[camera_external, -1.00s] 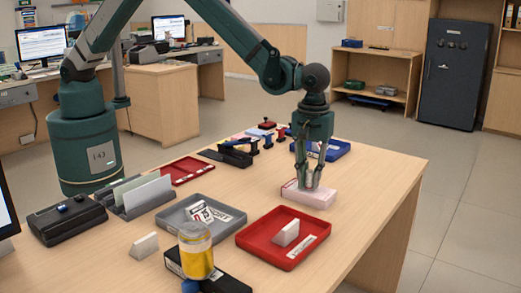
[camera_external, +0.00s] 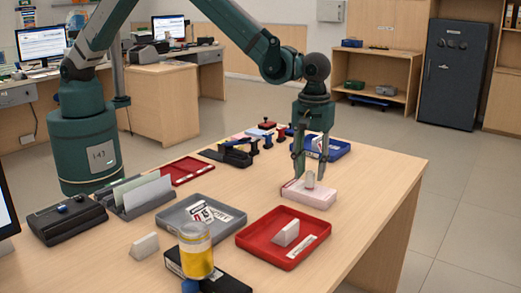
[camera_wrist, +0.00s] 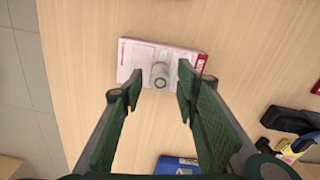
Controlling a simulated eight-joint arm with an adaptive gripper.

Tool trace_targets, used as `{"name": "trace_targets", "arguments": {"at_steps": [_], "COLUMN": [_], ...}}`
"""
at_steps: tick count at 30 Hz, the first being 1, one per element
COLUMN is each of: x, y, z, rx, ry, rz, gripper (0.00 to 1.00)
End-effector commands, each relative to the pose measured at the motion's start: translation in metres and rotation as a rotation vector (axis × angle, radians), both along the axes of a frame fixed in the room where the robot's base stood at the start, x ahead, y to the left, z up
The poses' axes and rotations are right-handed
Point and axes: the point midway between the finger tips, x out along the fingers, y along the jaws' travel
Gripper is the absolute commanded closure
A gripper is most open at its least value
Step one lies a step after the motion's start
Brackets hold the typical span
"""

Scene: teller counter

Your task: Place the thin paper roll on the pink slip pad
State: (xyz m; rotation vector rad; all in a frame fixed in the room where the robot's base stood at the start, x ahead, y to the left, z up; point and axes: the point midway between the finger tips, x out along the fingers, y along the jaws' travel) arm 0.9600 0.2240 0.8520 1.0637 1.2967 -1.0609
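The pink slip pad (camera_external: 316,197) lies flat on the counter near its right edge; it also shows in the wrist view (camera_wrist: 137,59). The thin paper roll (camera_external: 310,180), small and whitish, stands upright on the pad. In the wrist view the roll (camera_wrist: 160,76) is seen from above, near the pad's middle edge. My gripper (camera_external: 312,180) is just above the pad with its fingers spread apart. In the wrist view the fingertips (camera_wrist: 159,90) are wide open, one on either side of the roll, with gaps between them and it.
A red tray (camera_external: 256,244) with a white block and label stands in front of the pad. A blue tray (camera_external: 333,150) lies behind it, and a grey tray (camera_external: 176,222) is to the left. A yellow-filled jar (camera_external: 196,254) stands at the front. Bare counter surrounds the pad's right side.

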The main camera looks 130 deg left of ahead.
Motion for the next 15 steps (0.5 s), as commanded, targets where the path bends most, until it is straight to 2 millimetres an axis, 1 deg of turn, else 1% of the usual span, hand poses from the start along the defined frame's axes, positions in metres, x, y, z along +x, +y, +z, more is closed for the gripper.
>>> {"name": "trace_targets", "arguments": {"at_steps": [1,9,15], "x": [0.000,0.000,0.000], "y": [0.000,0.000,0.000], "z": [0.009,0.053,0.078], "rx": [0.000,0.000,0.000], "ry": [0.000,0.000,0.000], "rz": [0.000,0.000,0.000], "gripper": [0.69,0.69,0.69]}}
